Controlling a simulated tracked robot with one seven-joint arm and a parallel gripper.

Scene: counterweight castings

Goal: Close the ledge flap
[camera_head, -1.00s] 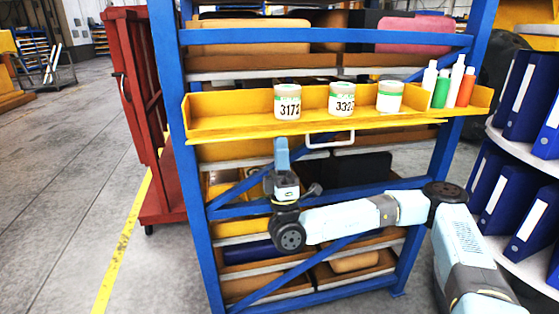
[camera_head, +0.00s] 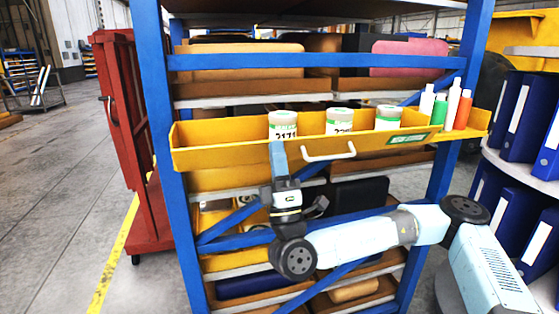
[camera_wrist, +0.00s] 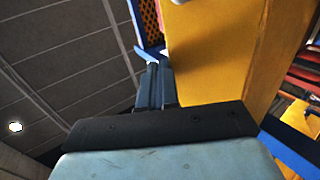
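The ledge flap (camera_head: 235,152) is the long yellow front panel of the yellow ledge on the blue rack. It stands tilted up, hiding the lower parts of the jars. A white bar handle (camera_head: 329,153) is on its front, and a green label is near its right end. My gripper (camera_head: 277,145) points up in front of the flap, left of the handle. Its fingers are together with nothing seen between them. In the wrist view the fingers (camera_wrist: 156,72) are beside a large yellow panel (camera_wrist: 210,60); I cannot tell whether they touch it.
Three jars, a left one (camera_head: 283,120), a middle one (camera_head: 339,118) and a right one (camera_head: 388,115), stand on the ledge. White, green and orange bottles (camera_head: 464,108) stand at its right end. A red cart (camera_head: 115,130) is left; a shelf of blue binders (camera_head: 515,105) is right.

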